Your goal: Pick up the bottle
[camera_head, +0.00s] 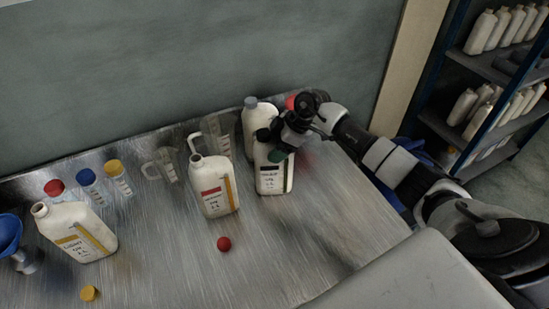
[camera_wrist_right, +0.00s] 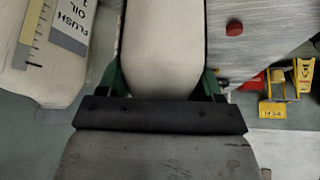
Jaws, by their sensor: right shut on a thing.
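The white bottle with a green-marked label (camera_head: 273,180) stands upright toward the right end of the metal table. My right gripper (camera_head: 280,140) reaches in from the right and is shut on its upper part. In the right wrist view the pale bottle body (camera_wrist_right: 164,45) sits between the green fingers of my right gripper (camera_wrist_right: 161,82). I cannot tell whether its base touches the table. The gripper hides its top. My left gripper is not in view.
A grey-capped bottle (camera_head: 251,118) stands close behind. An open red-label bottle (camera_head: 212,175) and a yellow-label bottle (camera_head: 85,240) stand left. A red cap (camera_head: 224,243) and yellow cap (camera_head: 89,293) lie in front. Clear measuring jugs (camera_head: 163,165) stand at the back. The table's front right is clear.

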